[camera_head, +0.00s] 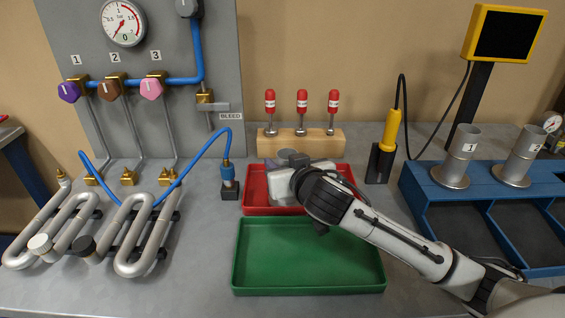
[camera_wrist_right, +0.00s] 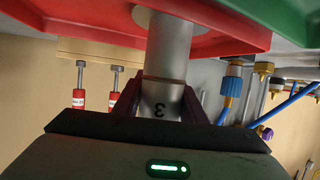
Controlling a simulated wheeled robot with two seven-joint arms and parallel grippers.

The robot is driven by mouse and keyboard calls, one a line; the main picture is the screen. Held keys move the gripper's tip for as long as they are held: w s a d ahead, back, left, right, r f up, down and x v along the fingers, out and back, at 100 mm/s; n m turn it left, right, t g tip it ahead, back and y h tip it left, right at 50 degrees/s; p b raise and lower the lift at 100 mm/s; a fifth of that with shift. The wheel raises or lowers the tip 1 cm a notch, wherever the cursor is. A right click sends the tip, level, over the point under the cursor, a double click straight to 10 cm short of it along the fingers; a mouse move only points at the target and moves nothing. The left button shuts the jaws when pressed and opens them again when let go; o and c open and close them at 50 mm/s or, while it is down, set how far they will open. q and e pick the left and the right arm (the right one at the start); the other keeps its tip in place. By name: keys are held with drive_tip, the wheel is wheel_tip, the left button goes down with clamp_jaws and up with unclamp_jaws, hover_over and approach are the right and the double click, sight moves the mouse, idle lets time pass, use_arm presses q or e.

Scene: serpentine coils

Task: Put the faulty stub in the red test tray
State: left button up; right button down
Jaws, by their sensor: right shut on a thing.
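A grey metal stub marked 3 (camera_wrist_right: 168,60) is between the jaws of my right gripper (camera_wrist_right: 160,98) in the right wrist view. Its wide flanged end is at the red tray (camera_wrist_right: 100,22); I cannot tell whether it touches the tray floor. In the head view my right gripper (camera_head: 290,172) is over the red tray (camera_head: 256,198), and the gripper and arm hide most of the stub. Two similar stubs, marked 1 (camera_head: 461,158) and 2 (camera_head: 522,160), stand upright on the blue rack (camera_head: 440,187). My left gripper is not in view.
An empty green tray (camera_head: 308,258) lies in front of the red one. A wooden block (camera_head: 320,144) with several red-topped pins stands behind. Left are silver coils (camera_head: 135,240) and a blue hose plug (camera_head: 228,178). A yellow probe (camera_head: 390,130) stands right of the red tray.

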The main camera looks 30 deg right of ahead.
drive_tip(key=c, duration=1.1)
unclamp_jaws()
drive_tip(key=shift+r, duration=0.2)
drive_tip(key=v, duration=1.2)
drive_tip(key=shift+f, duration=0.1)
